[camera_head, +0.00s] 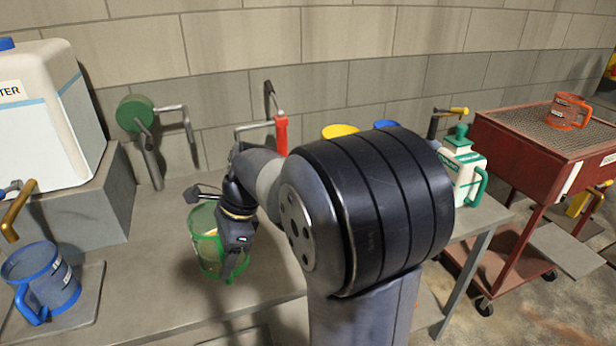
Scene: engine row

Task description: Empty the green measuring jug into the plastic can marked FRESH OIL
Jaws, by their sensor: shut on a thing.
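The green measuring jug (204,252) is see-through and stands roughly upright at the front middle of the grey bench. Something pale yellowish shows inside it. My gripper (233,258) is shut on the jug at its right side. I cannot tell whether the jug's base touches the bench. A white can with green bands, cap and handle (465,185) stands at the bench's right end, well to the right of the jug. Its marking is too small to read, so I cannot tell if it says FRESH OIL. My arm partly hides its left side.
A blue jug (45,284) stands at front left under a brass tap (16,212) of a large white container (45,115). A green-wheeled pump (137,117) and a red one (281,136) stand behind. A red cart (530,135) bears an orange jug (568,112).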

